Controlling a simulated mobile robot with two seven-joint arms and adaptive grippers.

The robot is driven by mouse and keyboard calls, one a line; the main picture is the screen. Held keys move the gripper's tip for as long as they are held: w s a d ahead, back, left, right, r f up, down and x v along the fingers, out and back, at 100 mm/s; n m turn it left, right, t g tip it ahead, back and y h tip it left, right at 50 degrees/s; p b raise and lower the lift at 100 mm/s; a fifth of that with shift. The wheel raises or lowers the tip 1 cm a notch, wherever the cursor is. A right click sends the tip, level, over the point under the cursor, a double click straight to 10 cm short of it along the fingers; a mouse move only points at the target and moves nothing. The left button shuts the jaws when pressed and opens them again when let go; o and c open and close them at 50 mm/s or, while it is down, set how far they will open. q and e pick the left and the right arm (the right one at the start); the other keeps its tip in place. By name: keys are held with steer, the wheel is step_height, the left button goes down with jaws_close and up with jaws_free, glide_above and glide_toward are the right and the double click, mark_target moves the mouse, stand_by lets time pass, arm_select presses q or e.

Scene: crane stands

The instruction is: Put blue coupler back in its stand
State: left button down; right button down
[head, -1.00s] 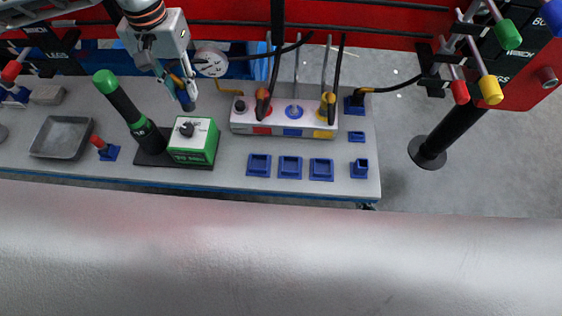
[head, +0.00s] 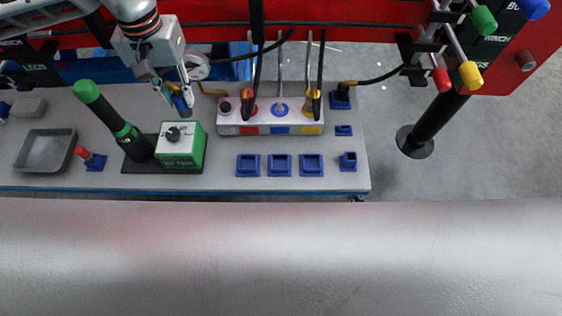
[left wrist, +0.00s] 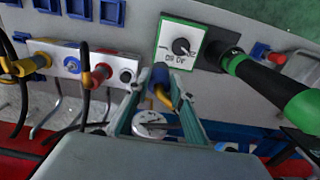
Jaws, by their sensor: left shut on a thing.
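My left gripper (head: 180,92) is shut on the blue coupler (head: 183,106), above the bench behind the green control box. In the left wrist view the coupler (left wrist: 160,76) shows as a dark blue piece with a yellow part, between the fingers (left wrist: 160,100). Small blue square stands sit on the bench: a row of three, with the middle one (head: 280,165), one at the right (head: 348,161), and a small one (head: 343,130) behind it. I cannot tell which belongs to the coupler. My right gripper is not in view.
The green box (head: 183,146) and a black post with a green cap (head: 112,118) stand near the gripper. A white port block (head: 270,120) with upright levers and black hoses is to the right. A grey tray (head: 45,150) lies left. Red beams run behind.

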arm_select(q)
steer(key=s+d+f, duration=0.1)
steer(key=s+d, duration=0.2)
steer(key=d, duration=0.4)
steer(key=s+d+f+t, duration=0.1)
steer(key=s+d, duration=0.1)
steer(key=d, duration=0.5)
steer(key=s+d+f, duration=0.1)
steer(key=s+d, duration=0.2)
steer(key=d, duration=0.4)
steer(key=f+b, duration=0.1)
steer(key=f, duration=0.1)
steer(key=f+b, duration=0.2)
steer(key=f, duration=0.1)
steer(key=shift+d+f, duration=0.2)
steer(key=shift+f, duration=0.15)
steer(key=shift+s+f, duration=0.1)
steer(key=shift+f, duration=0.05)
